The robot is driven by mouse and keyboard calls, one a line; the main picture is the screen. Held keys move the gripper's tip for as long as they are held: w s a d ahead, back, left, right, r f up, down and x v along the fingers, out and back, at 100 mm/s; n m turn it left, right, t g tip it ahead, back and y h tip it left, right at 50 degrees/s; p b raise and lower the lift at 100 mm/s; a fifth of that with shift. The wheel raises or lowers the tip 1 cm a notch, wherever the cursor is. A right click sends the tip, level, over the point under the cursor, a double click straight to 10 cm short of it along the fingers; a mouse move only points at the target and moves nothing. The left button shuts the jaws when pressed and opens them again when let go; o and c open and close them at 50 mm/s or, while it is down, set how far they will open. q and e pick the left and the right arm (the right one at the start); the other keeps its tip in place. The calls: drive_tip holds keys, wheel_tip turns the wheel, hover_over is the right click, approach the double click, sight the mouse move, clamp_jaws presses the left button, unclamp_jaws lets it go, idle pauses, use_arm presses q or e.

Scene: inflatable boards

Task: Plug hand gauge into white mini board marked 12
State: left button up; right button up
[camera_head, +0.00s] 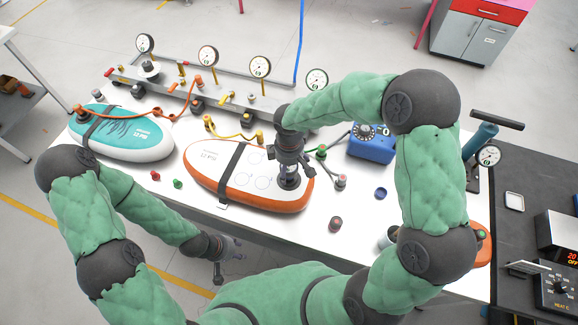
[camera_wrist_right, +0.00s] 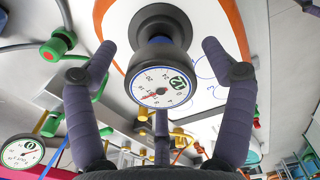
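The white mini board with an orange rim (camera_head: 222,172) lies mid-table under a dark strap; its print looks like "12 PSI". My right gripper (camera_head: 289,178) points down over its right part. In the wrist view, the hand gauge (camera_wrist_right: 160,87), with a white dial and black round body, stands between the right gripper's fingers (camera_wrist_right: 158,45). The fingers are spread with gaps on both sides. The gauge's far end is at the board, but its seating in the valve is hidden. My left gripper (camera_head: 225,262) hangs empty before the table's front edge, fingers apart.
A teal board (camera_head: 120,135) lies at left. A manifold with several gauges (camera_head: 208,56) runs along the back. A blue box (camera_head: 372,147) stands right of the board. Small caps (camera_head: 335,223) and red and green fittings (camera_head: 177,183) lie on the white table (camera_head: 275,225).

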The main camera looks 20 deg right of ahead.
wheel_tip(320, 180, up, 12)
idle(0.7)
use_arm(q)
drive_tip(key=shift+s, duration=0.15)
use_arm(e)
drive_tip(key=shift+s+f, duration=0.1)
idle(0.4)
